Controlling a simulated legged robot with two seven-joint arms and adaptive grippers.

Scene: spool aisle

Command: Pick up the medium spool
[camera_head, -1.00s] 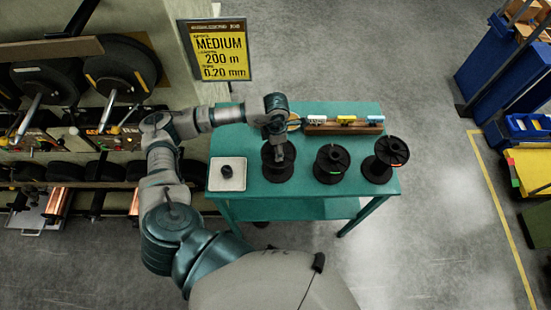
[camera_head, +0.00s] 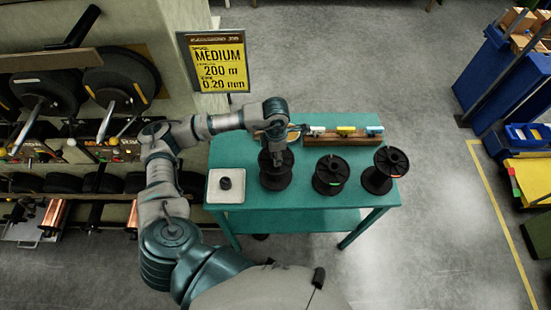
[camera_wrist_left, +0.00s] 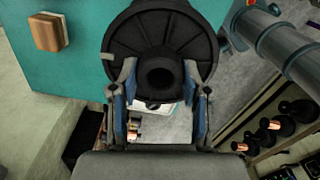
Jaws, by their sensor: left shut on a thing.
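Three black spools are at the teal table (camera_head: 300,219): a left one (camera_head: 276,180), a middle one (camera_head: 331,176) and a right one (camera_head: 379,181) with a tilted look. A yellow sign (camera_head: 217,63) behind reads MEDIUM, 200 m, 0.20 mm. My left gripper (camera_head: 275,157) reaches down from above onto the left spool and is shut on it. In the left wrist view, the blue-padded fingers (camera_wrist_left: 160,84) stand on both sides of the round hub of this spool (camera_wrist_left: 152,38). I cannot tell whether the spool is clear of the tabletop. My right gripper is not seen.
A white tray (camera_head: 212,196) with a small black part (camera_head: 225,183) sits at the table's left. A wooden block (camera_head: 335,141) with coloured tags is behind the spools. Spool shelves (camera_head: 60,125) stand left. Blue bins (camera_head: 495,75) are at the right; the floor between is clear.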

